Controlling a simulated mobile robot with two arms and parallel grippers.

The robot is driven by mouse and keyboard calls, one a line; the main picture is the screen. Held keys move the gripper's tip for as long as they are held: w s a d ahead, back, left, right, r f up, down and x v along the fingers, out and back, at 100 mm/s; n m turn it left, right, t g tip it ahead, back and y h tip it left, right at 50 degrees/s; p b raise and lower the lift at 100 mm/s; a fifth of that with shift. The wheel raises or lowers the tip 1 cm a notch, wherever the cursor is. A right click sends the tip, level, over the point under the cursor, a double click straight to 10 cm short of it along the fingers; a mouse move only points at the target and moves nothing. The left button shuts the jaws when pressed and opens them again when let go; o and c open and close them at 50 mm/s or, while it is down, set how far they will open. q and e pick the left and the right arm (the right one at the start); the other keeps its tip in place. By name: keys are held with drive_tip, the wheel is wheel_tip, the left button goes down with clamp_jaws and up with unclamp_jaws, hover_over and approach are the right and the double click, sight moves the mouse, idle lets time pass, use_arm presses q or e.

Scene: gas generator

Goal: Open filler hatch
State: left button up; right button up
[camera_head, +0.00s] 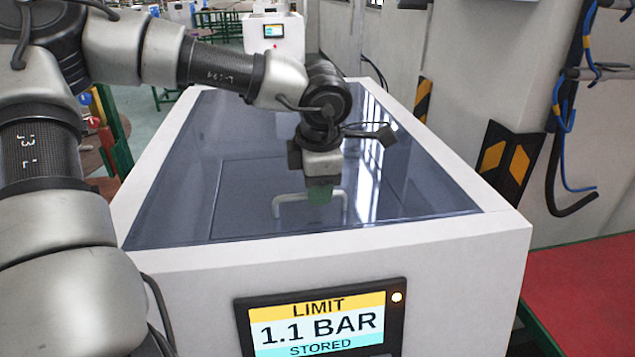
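The filler hatch (245,190) is a dark, see-through rectangular panel set in the glossy top of the white machine. It lies flat, with its outline faintly visible. A pale U-shaped handle (283,203) stands near its front edge. My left gripper (319,193) points down over the handle's bar, right of its middle. My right gripper is not in view.
The white machine body (440,262) carries a front screen (318,325) reading "LIMIT 1.1 BAR STORED". A grey wall unit with a black-and-yellow guard (508,165) and hanging cables stands to the right. Another white machine (272,33) stands behind.

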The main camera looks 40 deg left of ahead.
use_arm(q)
drive_tip(key=shift+f, duration=0.35)
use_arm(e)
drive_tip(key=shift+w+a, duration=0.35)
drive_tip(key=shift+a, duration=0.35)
use_arm(q)
drive_tip(key=shift+c, duration=0.5)
clamp_jaws()
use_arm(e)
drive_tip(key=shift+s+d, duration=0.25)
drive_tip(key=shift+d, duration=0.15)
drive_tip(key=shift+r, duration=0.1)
